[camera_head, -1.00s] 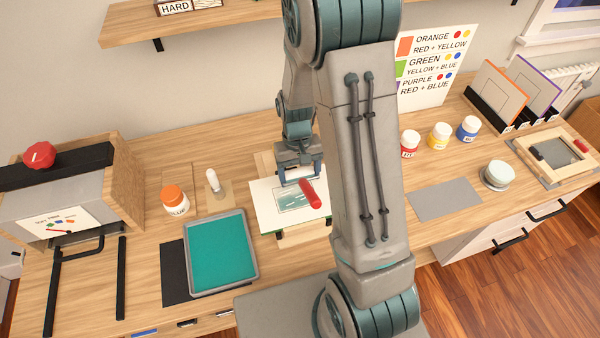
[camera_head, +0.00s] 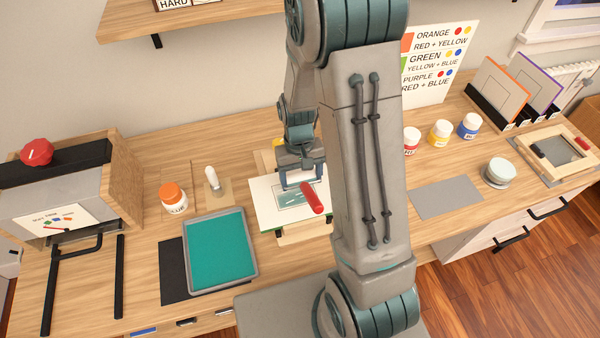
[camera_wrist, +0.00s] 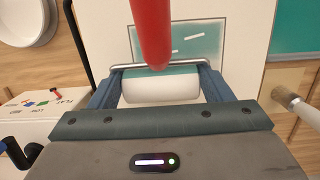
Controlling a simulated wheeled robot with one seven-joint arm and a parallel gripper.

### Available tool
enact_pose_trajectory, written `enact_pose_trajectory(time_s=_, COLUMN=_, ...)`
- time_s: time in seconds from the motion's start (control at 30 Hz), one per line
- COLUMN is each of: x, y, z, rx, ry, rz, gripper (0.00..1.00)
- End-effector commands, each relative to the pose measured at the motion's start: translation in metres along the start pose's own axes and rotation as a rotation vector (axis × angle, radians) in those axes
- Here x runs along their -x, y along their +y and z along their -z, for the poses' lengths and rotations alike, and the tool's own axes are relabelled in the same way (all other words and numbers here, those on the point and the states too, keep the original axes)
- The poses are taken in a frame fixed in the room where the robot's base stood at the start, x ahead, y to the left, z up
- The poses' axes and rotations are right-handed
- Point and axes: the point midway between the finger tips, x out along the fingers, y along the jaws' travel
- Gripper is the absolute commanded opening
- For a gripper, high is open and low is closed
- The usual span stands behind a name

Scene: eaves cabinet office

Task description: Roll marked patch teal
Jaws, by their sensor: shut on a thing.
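My gripper (camera_head: 301,180) is shut on a paint roller with a red handle (camera_head: 312,198). In the wrist view the fingers (camera_wrist: 160,90) are at either end of its white roller sleeve (camera_wrist: 160,90), and the red handle (camera_wrist: 150,30) points away over the board. The marked patch (camera_head: 290,198) is a dull teal rectangle on a white board (camera_head: 262,205); in the wrist view the patch (camera_wrist: 200,42) shows a few white streaks. The handle and gripper hide part of it. I cannot tell whether the sleeve touches the board. A grey tray (camera_head: 252,270) holds teal paint (camera_head: 220,250).
A glue jar (camera_head: 174,198) and a white-handled tool (camera_head: 212,180) stand behind the tray. Red (camera_head: 411,140), yellow (camera_head: 440,132) and blue (camera_head: 469,126) paint jars stand at right. A grey mat (camera_head: 445,198) lies clear. A press-like box (camera_head: 60,200) is at far left.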

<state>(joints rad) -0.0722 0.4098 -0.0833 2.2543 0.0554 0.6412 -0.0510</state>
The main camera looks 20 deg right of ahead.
Motion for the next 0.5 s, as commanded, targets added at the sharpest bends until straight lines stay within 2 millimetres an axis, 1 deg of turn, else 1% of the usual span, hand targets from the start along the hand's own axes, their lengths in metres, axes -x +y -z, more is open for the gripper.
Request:
enact_pose_trajectory(time_s=0.27, x=-0.002, y=0.0, z=-0.009, rx=0.0, ry=0.001, rz=0.0, gripper=0.45)
enact_pose_trajectory(time_s=0.5, x=-0.005, y=0.0, z=-0.022, rx=0.0, ry=0.001, rz=0.0, gripper=0.45)
